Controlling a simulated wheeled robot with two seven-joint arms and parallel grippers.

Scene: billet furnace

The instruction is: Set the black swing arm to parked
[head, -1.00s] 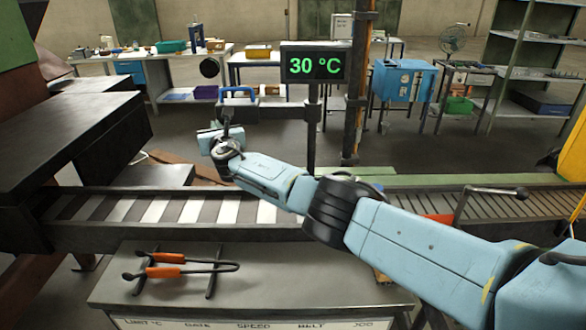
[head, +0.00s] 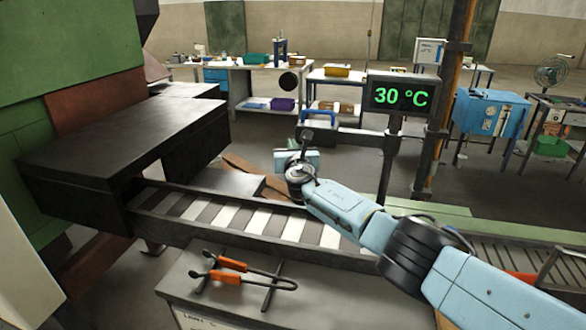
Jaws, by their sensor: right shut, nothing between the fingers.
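The black swing arm (head: 350,137) reaches level to the left from a dark post below the temperature display, above the roller conveyor. A blue handle (head: 318,114) shows at its left end. My right gripper (head: 303,158) is just below that left end, at the end of my pale blue arm. It is shut and empty, its fingertips hard to make out. I cannot tell whether it touches the swing arm. My left gripper is not in view.
The display (head: 400,95) reads 30 °C. A dark furnace box (head: 125,140) stands at the left over the conveyor (head: 270,222). Orange-handled tongs (head: 232,271) lie on the grey bench (head: 205,310) in front. Work tables stand behind, with floor between.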

